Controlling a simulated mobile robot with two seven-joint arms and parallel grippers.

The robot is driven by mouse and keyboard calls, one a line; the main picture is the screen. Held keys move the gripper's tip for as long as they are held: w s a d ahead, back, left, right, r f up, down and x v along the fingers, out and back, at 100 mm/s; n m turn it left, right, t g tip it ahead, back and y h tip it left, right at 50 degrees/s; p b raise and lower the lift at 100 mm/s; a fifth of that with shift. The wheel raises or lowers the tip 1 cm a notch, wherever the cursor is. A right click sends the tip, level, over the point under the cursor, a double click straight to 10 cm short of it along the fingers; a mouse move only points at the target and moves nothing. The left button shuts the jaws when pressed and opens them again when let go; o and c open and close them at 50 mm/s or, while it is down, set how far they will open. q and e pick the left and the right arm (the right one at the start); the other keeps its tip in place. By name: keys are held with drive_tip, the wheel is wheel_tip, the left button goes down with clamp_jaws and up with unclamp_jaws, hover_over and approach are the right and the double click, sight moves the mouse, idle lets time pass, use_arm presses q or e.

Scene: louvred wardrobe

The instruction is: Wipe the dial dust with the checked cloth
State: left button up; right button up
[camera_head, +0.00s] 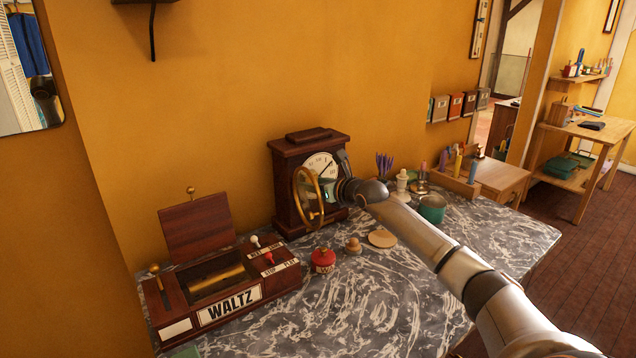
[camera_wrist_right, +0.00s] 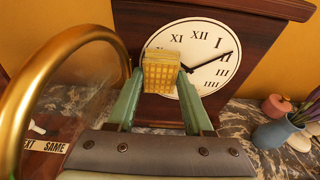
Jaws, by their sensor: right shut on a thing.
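The mantel clock (camera_head: 292,170) stands on the marble top, its brass-rimmed glass door (camera_head: 297,190) swung open. Its white dial (camera_head: 318,168) is partly hidden by my right arm and gripper (camera_head: 332,192). In the right wrist view, my right gripper (camera_wrist_right: 160,82) is shut on the checked cloth (camera_wrist_right: 161,72), a folded yellow pad. The cloth is in front of the left and lower middle of the dial (camera_wrist_right: 207,52); I cannot tell if it touches. I cannot make out dust on the visible dial. My left gripper is not in view.
The WALTZ music box (camera_head: 222,290) with a raised lid is left of the clock. A red pot (camera_head: 323,260), a wooden disc (camera_head: 382,238) and a green tin (camera_head: 432,208) stand on the marble top. The open brass door (camera_wrist_right: 60,62) is close left of my right gripper.

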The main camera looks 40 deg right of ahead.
drive_tip(key=s+b, duration=0.1)
drive_tip(key=s, duration=0.5)
drive_tip(key=shift+a, duration=0.3)
drive_tip(key=s+b, duration=0.2)
drive_tip(key=s, duration=0.1)
drive_tip(key=shift+a, duration=0.15)
idle(0.4)
idle(0.4)
